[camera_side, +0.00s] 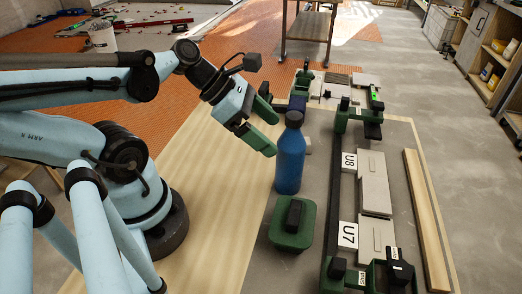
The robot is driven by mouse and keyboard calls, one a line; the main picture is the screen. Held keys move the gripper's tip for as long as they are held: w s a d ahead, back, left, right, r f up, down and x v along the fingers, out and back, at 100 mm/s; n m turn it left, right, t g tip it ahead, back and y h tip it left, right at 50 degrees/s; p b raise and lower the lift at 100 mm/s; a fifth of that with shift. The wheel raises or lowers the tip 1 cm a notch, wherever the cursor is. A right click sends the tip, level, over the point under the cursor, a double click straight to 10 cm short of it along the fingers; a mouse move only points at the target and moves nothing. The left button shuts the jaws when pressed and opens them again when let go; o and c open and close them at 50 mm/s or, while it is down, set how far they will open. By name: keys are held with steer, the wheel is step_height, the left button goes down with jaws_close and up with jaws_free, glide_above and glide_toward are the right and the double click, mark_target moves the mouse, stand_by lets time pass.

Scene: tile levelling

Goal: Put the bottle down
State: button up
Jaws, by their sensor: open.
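A blue bottle (290,158) with a dark cap stands upright on the work surface near the middle of the view. My gripper (272,132) is just to the left of the bottle's upper part, with its green fingers spread and nothing seen between them. The lower finger's tip is close to the bottle's side; whether it touches, I cannot tell.
A green block with a black handle (293,217) sits in front of the bottle. To the right are a dark rail (335,190), labels U8 and U7, grey tiles (374,185) and a wooden strip (425,220). Bare wooden board (225,215) lies left of the bottle.

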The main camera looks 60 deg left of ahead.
mark_target(292, 145)
stand_by(0.4)
steer(key=shift+w+r+x, duration=0.1)
steer(key=shift+r+x, duration=0.05)
steer(key=shift+x, duration=1.55)
steer(key=shift+w+r+x, duration=0.15)
steer(key=shift+x, duration=1.6)
steer(key=shift+d, duration=0.2)
steer(key=shift+c, duration=0.2)
steer(key=c, duration=1.5)
steer(key=shift+r, duration=0.2)
